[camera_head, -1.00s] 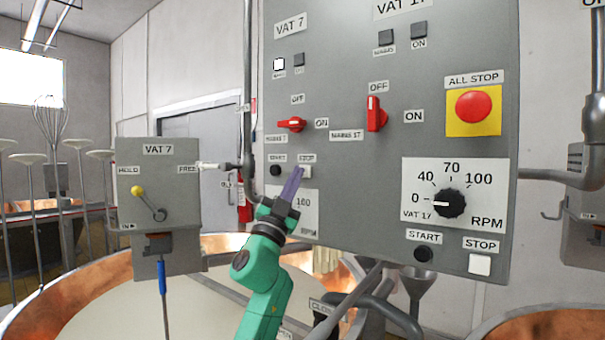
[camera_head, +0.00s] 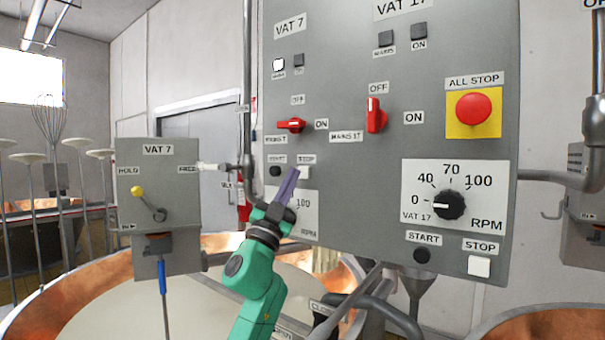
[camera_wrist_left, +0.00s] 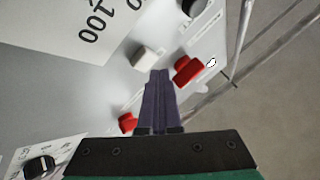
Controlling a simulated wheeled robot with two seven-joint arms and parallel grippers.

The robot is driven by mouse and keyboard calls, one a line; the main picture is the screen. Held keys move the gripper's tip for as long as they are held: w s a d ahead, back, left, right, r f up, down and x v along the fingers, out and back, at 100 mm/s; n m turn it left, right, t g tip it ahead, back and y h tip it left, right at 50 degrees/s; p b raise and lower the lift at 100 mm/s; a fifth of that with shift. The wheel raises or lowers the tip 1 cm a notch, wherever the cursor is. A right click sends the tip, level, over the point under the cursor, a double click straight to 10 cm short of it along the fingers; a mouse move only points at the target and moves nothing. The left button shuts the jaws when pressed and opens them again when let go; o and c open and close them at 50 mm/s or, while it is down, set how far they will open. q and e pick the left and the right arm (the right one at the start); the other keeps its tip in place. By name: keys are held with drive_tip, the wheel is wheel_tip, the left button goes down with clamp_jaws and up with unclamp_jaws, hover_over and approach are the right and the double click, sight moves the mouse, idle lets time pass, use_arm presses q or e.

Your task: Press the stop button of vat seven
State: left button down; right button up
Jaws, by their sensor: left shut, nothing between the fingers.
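The vat 7 stop button (camera_head: 304,172) is a small white square under its STOP label on the grey panel. It also shows in the left wrist view (camera_wrist_left: 148,57), just beyond my fingertips. My left gripper (camera_head: 290,174) is shut and empty, its purple fingers pointing up at the panel. The fingertips are just left of and slightly below the stop button in the head view; I cannot tell whether they touch it. The black vat 7 start button (camera_head: 275,171) is to the left. My right gripper is not in view.
Close by are the red vat 7 switch (camera_head: 291,125), the red vat 17 switch (camera_head: 376,115) and the vat 17 stop button (camera_head: 479,265). The red ALL STOP button (camera_head: 473,109) is farther right. A lever box (camera_head: 158,190) stands left, above a copper vat (camera_head: 60,300).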

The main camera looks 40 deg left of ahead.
use_arm(q)
drive_tip(key=s+p, duration=0.1)
drive_tip(key=s, duration=0.4)
idle(0.9)
